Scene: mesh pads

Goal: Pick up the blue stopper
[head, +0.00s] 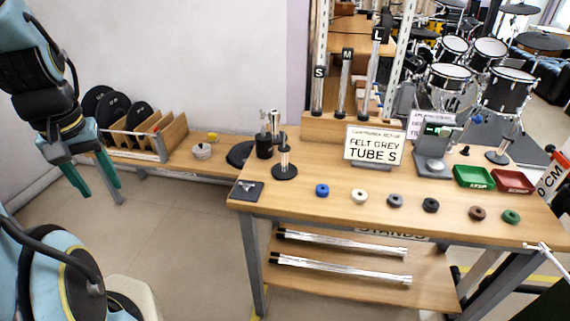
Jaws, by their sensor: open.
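The blue stopper (322,190) is a small round piece lying on the wooden workbench (300,207) near its front left part. It is the leftmost in a row of several similar round pieces. My gripper (92,192) hangs at the left of the head view, with teal fingers spread open and pointing down. It is empty and well to the left of the bench, clear of the blue stopper. Nothing hides the stopper.
White (359,196), grey (395,201), black (431,205), brown (477,213) and green (510,216) pieces continue the row. A black stand (285,168) rises behind and left of the stopper. A sign (374,146) and green tray (474,177) stand farther back.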

